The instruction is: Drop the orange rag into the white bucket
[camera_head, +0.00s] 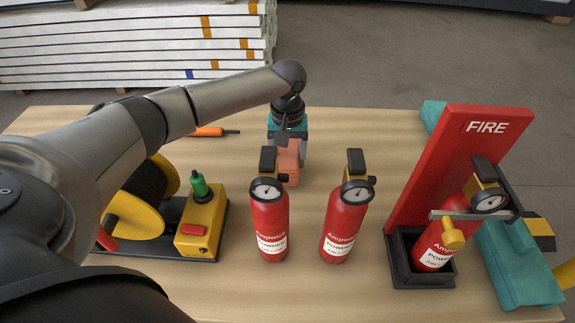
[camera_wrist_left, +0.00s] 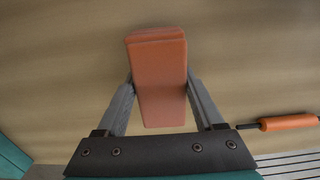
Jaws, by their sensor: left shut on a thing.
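The orange rag (camera_head: 286,160) looks like a folded, block-shaped salmon-orange piece. My left gripper (camera_head: 289,146) points down over the table behind the two fire extinguishers and is shut on it. In the left wrist view the rag (camera_wrist_left: 160,85) sits between the two grey fingers of the gripper (camera_wrist_left: 160,80), which press on its sides. Whether the rag touches the table cannot be told. No white bucket shows in either view.
Two red extinguishers (camera_head: 270,222) (camera_head: 346,218) stand in front of the gripper. A yellow reel (camera_head: 140,215) is at left, and a red FIRE stand (camera_head: 440,165) with another extinguisher is at right. An orange-handled tool (camera_head: 208,131) lies behind. Wood between extinguishers and stand is bare.

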